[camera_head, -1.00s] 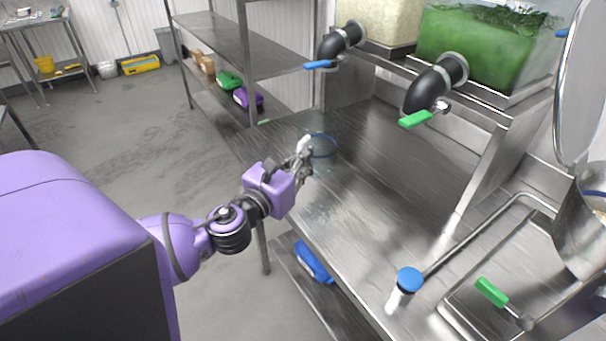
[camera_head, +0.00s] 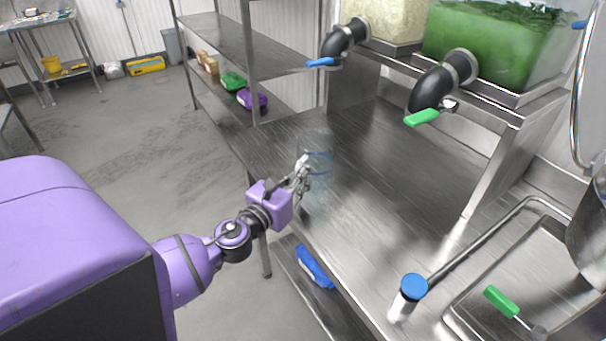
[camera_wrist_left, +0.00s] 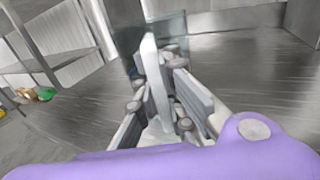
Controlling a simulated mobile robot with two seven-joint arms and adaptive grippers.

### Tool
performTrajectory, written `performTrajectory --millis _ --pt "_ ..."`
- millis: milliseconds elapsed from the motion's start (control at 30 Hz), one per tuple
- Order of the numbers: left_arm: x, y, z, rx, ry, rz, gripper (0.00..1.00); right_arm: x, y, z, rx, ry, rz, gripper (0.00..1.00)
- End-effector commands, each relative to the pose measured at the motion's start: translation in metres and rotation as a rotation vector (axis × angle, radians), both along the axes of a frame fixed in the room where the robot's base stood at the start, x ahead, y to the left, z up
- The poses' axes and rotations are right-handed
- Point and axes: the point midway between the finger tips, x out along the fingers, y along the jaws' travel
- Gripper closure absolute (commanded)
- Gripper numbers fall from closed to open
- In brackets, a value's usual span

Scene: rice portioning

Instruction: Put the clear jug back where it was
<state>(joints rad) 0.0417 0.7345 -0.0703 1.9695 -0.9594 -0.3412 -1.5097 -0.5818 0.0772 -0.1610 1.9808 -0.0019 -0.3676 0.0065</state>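The clear jug (camera_head: 318,143) has thin blue bands and is near the left edge of the steel counter (camera_head: 385,165). It looks roughly upright and empty; I cannot tell whether its base touches the counter. My left gripper (camera_head: 302,172) is at the jug's near left side, its fingers closed together at it. In the left wrist view, the jug's see-through wall (camera_wrist_left: 167,32) is just beyond my fingers (camera_wrist_left: 158,75). My right gripper is not in view.
Dispensers with a blue-handled tap (camera_head: 320,62) and a green-handled tap (camera_head: 421,117) overhang the counter's back. The counter's middle is clear. A shelf rack (camera_head: 215,40) stands behind left.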

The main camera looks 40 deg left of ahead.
Motion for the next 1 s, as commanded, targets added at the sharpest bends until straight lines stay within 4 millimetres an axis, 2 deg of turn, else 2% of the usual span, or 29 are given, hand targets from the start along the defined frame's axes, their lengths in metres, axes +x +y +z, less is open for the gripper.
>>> performTrajectory --millis 133,333,700,867,1000 --pt "0.0 0.0 -0.004 0.0 0.001 0.0 0.98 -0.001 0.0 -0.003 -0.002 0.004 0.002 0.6" --pt "0.0 0.0 -0.003 0.0 0.001 0.0 0.73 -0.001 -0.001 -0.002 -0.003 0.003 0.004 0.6" --pt "0.0 0.0 0.002 0.0 -0.002 0.0 0.73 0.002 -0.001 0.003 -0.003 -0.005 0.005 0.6" --pt "-0.023 0.0 -0.004 -0.001 0.007 0.001 0.73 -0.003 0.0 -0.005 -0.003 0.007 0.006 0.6" --pt "-0.054 -0.001 -0.006 -0.001 0.009 0.001 0.73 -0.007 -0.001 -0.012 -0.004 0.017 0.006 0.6"
